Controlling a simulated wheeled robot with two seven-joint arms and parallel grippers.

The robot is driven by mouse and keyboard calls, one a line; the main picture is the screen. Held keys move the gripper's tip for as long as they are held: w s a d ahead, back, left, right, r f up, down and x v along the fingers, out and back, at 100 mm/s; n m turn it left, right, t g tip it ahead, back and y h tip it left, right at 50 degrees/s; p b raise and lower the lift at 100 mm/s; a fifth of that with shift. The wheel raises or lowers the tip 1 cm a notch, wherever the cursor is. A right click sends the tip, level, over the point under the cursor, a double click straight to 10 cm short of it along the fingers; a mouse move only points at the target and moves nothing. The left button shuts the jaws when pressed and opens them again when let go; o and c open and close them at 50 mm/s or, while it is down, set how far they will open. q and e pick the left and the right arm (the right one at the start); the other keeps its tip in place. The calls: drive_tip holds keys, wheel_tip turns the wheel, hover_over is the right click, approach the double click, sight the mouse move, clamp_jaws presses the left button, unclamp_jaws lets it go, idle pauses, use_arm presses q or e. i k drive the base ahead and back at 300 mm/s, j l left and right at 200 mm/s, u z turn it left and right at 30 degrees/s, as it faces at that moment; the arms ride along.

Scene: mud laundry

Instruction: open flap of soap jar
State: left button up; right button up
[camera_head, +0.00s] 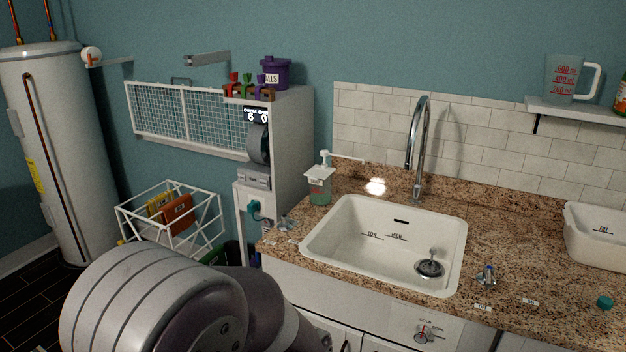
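The likely soap jar (319,188) stands on the granite counter at the back left corner of the sink. It has a translucent green body, a wide white top (319,171) and a white pump with a long spout pointing right. I cannot make out the flap or whether it is open. A large grey link of my arm fills the lower left, well in front of the jar and apart from it. Neither of my grippers shows in this view.
A white sink (385,240) with a tall chrome faucet (417,150) is right of the jar. A grey cabinet (290,140) stands left of it, carrying a purple jar (275,74). A white tub (597,238) sits on the right counter.

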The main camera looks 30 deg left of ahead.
sight(316, 174)
drive_tip(key=i+j, duration=0.2)
drive_tip(key=j, duration=0.2)
drive_tip(key=i+j, duration=0.2)
drive_tip(key=j, duration=0.15)
drive_tip(key=i+j, duration=0.15)
drive_tip(key=j, duration=0.25)
drive_tip(key=i+j, duration=0.2)
drive_tip(key=j, duration=0.2)
drive_tip(key=i+j, duration=0.2)
drive_tip(key=j, duration=0.15)
drive_tip(key=i+j, duration=0.2)
drive_tip(key=j, duration=0.2)
drive_tip(key=i+j, duration=0.15)
drive_tip(key=j, duration=0.25)
drive_tip(key=i+j, duration=0.2)
drive_tip(key=j, duration=0.2)
